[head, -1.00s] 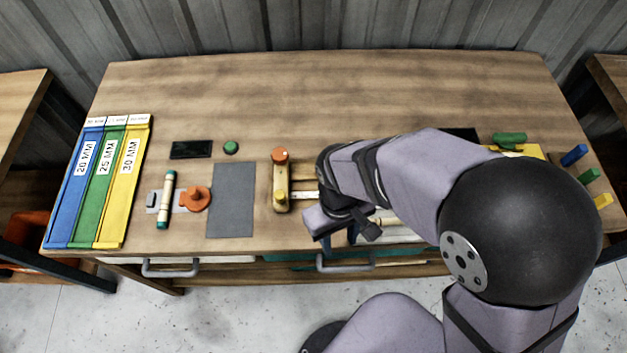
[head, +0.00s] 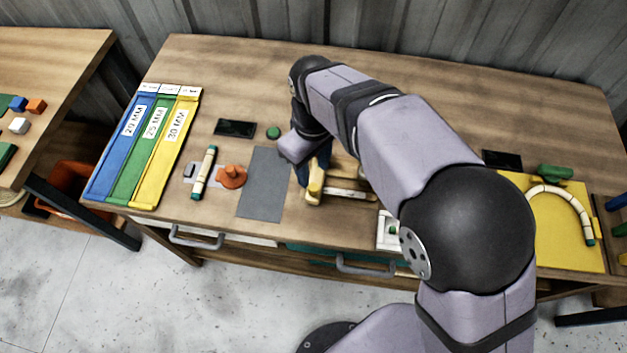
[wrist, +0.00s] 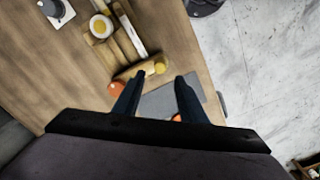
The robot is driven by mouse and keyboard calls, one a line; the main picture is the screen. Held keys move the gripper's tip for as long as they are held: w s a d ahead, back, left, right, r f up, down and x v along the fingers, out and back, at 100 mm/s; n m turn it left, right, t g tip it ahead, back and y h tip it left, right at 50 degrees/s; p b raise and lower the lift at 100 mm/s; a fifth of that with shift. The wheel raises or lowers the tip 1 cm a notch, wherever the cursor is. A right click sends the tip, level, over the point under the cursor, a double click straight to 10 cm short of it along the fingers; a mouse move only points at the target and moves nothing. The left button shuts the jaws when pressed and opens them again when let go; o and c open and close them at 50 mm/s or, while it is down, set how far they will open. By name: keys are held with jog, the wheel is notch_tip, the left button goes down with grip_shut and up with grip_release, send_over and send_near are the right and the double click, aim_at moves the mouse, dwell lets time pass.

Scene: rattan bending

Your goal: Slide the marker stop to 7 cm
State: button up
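A wooden measuring jig (head: 347,192) with pale rails lies in the middle of the bench. Its left end is a wooden crossbar (head: 314,190). In the wrist view this crossbar (wrist: 136,70) carries a yellow knob (wrist: 160,66) at one end and an orange knob (wrist: 115,89) at the other. I cannot tell which part is the marker stop, and no scale marks are readable. My gripper (head: 318,160) is low over the crossbar. In the wrist view my gripper (wrist: 163,82) has its two dark fingers apart, nothing visible between them, with the crossbar just beyond the tips.
A grey mat (head: 262,184), an orange clamp (head: 232,176) and a cream rod with green ends (head: 204,172) lie left of the jig. Labelled blue, green and yellow trays (head: 160,150) stand farther left. A yellow board (head: 565,245) with a curved rod lies right.

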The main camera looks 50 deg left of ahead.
aim_at(313, 187)
jog(key=shift+f+p, duration=1.25)
jog(key=shift+f, duration=2.3)
jog(key=shift+c, duration=0.7)
